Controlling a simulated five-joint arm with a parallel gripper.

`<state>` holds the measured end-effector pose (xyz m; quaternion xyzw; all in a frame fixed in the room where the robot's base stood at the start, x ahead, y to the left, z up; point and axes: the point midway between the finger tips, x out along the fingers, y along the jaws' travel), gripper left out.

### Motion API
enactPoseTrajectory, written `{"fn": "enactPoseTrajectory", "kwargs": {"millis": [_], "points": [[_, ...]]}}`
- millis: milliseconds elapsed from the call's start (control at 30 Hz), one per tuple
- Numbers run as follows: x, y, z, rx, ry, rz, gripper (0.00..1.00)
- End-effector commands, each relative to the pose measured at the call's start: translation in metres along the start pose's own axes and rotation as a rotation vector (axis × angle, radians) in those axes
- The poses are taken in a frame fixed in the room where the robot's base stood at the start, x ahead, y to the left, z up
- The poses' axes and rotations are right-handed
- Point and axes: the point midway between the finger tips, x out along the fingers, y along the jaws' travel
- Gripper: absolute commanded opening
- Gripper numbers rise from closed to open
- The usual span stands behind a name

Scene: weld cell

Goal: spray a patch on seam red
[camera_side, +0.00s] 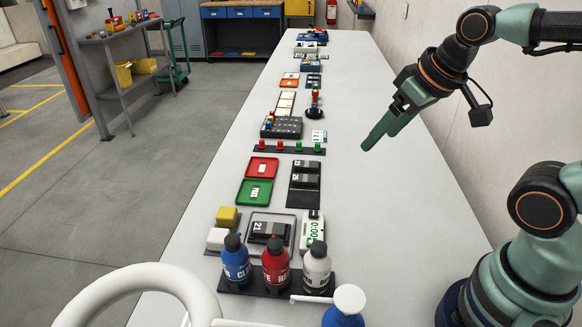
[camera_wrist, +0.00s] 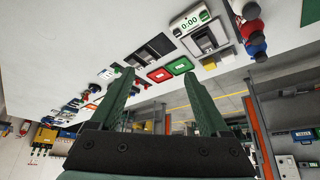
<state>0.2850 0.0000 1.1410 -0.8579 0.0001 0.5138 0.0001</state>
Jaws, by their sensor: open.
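My gripper (camera_side: 378,134) hangs above the right side of the long table (camera_side: 395,215), apart from everything on it. In the wrist view its two green fingers (camera_wrist: 158,75) stand apart with nothing between them. A red bottle (camera_side: 276,268) with a dark cap stands upright in a black rack (camera_side: 262,290) at the table's near end, between a blue bottle (camera_side: 236,262) and a white bottle (camera_side: 316,268). A dark plate marked 21 (camera_side: 268,231) lies in a grey tray behind the bottles. More dark plates (camera_side: 305,175) lie farther back. I cannot make out a red seam.
A timer reading 0:00 (camera_side: 313,229), yellow (camera_side: 227,217) and white blocks (camera_side: 217,238), and red (camera_side: 262,167) and green trays (camera_side: 254,192) line the table's left side. A white curved tube (camera_side: 150,275) crosses the near foreground. The table's right side is clear.

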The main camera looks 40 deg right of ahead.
Motion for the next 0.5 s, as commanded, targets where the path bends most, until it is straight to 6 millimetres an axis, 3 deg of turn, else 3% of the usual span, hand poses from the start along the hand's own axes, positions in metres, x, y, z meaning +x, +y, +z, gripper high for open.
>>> {"fn": "enactPoseTrajectory", "kwargs": {"millis": [200, 267, 400, 433, 500], "points": [[0.0000, 0.0000, -0.0001, 0.000, 0.000, 0.000, 0.79], [0.0000, 0.0000, -0.0001, 0.000, 0.000, 0.000, 0.60], [0.0000, 0.0000, -0.0001, 0.000, 0.000, 0.000, 0.07], [0.0000, 0.0000, -0.0001, 0.000, 0.000, 0.000, 0.00], [0.0000, 0.0000, -0.0001, 0.000, 0.000, 0.000, 0.00]]}}
